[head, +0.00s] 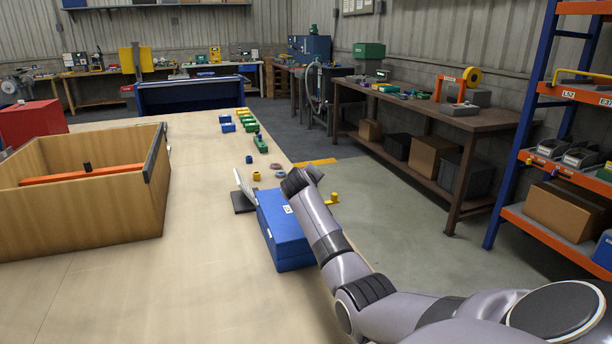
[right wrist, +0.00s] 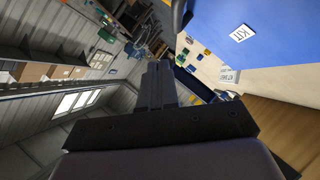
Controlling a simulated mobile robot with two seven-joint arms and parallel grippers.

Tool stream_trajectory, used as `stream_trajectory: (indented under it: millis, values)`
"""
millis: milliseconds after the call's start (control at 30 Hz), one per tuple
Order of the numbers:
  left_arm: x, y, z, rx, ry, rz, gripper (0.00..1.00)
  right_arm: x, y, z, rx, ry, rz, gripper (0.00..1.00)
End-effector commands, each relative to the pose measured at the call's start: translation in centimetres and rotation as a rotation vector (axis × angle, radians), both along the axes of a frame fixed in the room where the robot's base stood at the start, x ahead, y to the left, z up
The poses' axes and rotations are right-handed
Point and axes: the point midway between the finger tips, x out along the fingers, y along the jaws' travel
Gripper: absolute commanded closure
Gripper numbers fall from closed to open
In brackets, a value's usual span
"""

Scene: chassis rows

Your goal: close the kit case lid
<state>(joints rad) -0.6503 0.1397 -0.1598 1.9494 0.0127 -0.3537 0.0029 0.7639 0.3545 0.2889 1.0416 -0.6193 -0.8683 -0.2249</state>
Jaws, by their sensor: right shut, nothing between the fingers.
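The blue kit case (head: 284,240) stands on the wooden table near its right edge. Its lid looks down or nearly so, but my arm covers its right side and I cannot tell whether it is fully shut. A blue surface with a KIT label (right wrist: 205,28) fills the top right of the right wrist view. My right gripper (head: 292,183) is at the far right end of the case, above or beside it; contact cannot be told. Its fingers (right wrist: 160,85) are together and empty in the right wrist view. My left gripper is not in view.
An open wooden box (head: 85,220) with an orange bar (head: 80,175) stands at left. A tilted pale plate (head: 243,186) on a dark base is just beyond the case. Several small coloured parts (head: 260,144) line the table's right edge. The table between box and case is clear.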

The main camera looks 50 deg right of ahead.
Motion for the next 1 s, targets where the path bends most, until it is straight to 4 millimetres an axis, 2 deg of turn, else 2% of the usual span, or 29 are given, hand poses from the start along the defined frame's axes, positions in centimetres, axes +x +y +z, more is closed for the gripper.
stream_trajectory:
  millis: [200, 500, 1000]
  values:
    - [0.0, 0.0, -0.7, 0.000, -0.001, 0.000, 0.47, -0.7, -1.2, -2.6, -0.006, 0.007, -0.001, 1.00]
    - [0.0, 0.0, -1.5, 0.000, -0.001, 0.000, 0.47, -1.3, -2.3, -4.7, -0.007, 0.008, -0.001, 1.00]
    - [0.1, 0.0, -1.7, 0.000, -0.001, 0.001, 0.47, -1.5, -2.7, -5.3, -0.006, 0.005, 0.000, 1.00]
